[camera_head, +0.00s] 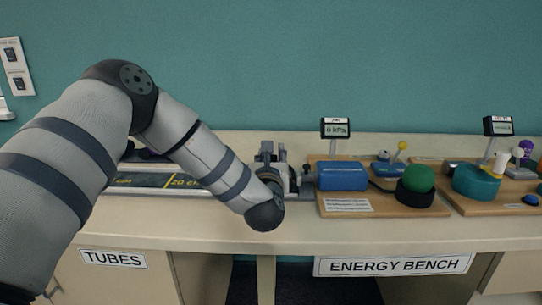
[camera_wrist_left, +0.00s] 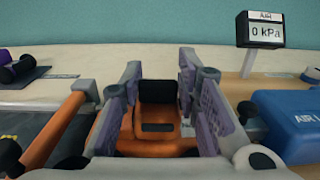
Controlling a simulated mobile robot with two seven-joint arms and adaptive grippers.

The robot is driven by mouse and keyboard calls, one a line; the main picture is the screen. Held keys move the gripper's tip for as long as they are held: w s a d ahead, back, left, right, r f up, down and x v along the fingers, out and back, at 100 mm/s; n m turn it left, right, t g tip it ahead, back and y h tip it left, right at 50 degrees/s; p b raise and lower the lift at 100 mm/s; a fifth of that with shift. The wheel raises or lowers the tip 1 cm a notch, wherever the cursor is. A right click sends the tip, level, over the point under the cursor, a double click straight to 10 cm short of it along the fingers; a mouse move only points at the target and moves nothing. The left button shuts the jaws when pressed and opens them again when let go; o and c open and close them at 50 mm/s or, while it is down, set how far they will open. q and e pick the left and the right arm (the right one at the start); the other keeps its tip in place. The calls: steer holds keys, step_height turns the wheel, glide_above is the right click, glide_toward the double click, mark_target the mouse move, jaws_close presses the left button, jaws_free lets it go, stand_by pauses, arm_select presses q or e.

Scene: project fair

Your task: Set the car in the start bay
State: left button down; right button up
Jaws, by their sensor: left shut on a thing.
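My left gripper (camera_head: 270,155) is at the right end of the dark track (camera_head: 150,180) on the bench in the head view. In the left wrist view its two fingers (camera_wrist_left: 163,95) stand on either side of an orange car (camera_wrist_left: 158,145) with a black part on top. The gripper is shut on this car. In the head view the wrist and fingers hide the car. I cannot tell whether the car touches the surface below it, and the start bay cannot be made out clearly. My right gripper is not in view.
A second board with a teal drum (camera_head: 476,182) stands farther right. The bench front strip (camera_head: 300,238) is clear.

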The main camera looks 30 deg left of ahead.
arm_select(q)
steer(key=shift+s+f, duration=0.1)
steer(key=shift+f, duration=0.55)
steer(key=c, duration=1.2)
jaws_free()
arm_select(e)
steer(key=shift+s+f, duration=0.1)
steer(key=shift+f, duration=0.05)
arm_select(q)
steer(key=shift+r, duration=0.4)
steer(key=shift+s+r, duration=0.1)
steer(key=shift+r, duration=0.35)
steer(key=p+v, duration=0.1)
steer(key=v, duration=1)
steer(key=shift+s+d, duration=0.2)
steer(key=shift+d, duration=0.1)
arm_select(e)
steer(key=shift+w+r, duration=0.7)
